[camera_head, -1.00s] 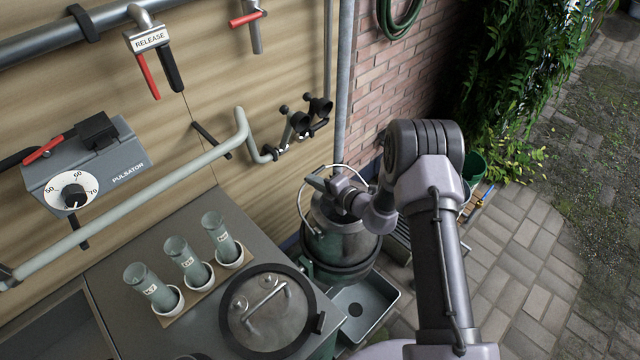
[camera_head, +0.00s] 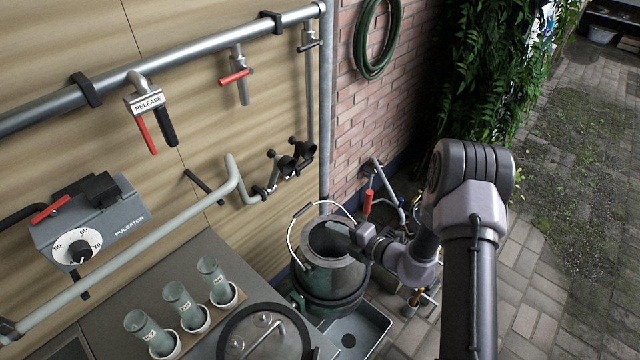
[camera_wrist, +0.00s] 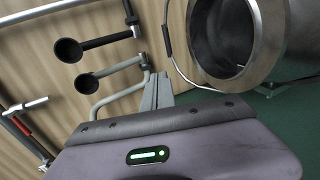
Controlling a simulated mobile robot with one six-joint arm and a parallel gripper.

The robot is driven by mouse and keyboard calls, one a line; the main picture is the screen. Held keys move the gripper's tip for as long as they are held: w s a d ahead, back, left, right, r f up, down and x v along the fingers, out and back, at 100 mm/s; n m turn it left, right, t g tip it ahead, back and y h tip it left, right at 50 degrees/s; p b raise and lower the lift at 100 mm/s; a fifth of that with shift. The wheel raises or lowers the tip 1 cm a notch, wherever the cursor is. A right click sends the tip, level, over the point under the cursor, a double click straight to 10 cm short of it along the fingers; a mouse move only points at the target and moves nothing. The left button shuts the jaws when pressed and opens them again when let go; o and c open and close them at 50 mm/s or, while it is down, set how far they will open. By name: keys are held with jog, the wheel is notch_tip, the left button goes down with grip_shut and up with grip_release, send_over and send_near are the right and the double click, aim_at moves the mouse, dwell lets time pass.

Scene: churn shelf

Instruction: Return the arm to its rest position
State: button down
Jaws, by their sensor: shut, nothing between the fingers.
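My arm is folded at the right of the head view, its upper links standing in front of the paving. My gripper (camera_head: 340,230) points left, over the open mouth of a metal churn (camera_head: 333,278), close to its rim in the picture. Whether it touches the rim I cannot tell. In the wrist view the gripper (camera_wrist: 158,88) shows its fingers together with nothing between them. The churn's open mouth (camera_wrist: 222,45) and raised wire handle show at the upper right of that view.
A counter holds several glass tubes (camera_head: 182,306) in white cups and a round lid (camera_head: 262,338). A metal tray (camera_head: 357,335) sits below the churn. Pipes and a pulsator box (camera_head: 90,222) line the wall. Paving (camera_head: 570,290) at the right is open.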

jog(key=s+a+r+n+g+b, duration=0.1)
jog(key=s+a+r+n+g, duration=0.25)
jog(key=r+n, duration=0.3)
jog(key=s+a+r+n+g+y+b, duration=0.1)
jog(key=s+a+r+n+g, duration=0.1)
jog(key=s+r+n, duration=0.4)
jog(key=s+a+r+n+g+b, duration=0.1)
jog(key=s+a+r+n+g, duration=0.1)
jog(key=s+r+n, duration=0.4)
jog(key=s+d+r+n+t+h+b, duration=0.1)
jog(key=s+d+r+n+h, duration=0.2)
jog(key=n, duration=0.8)
jog(key=s+d+r+n+t+h+b, duration=0.1)
jog(key=s+d+r+n+t+h, duration=0.1)
jog(key=s+d+n+h, duration=0.4)
jog(key=s+d+r+n, duration=0.1)
jog(key=s+d+n, duration=0.1)
jog(key=s+n, duration=0.2)
jog(key=shift+s+d+r+n, duration=0.2)
jog(key=shift+r+n, duration=0.05)
jog(key=shift+n, duration=0.3)
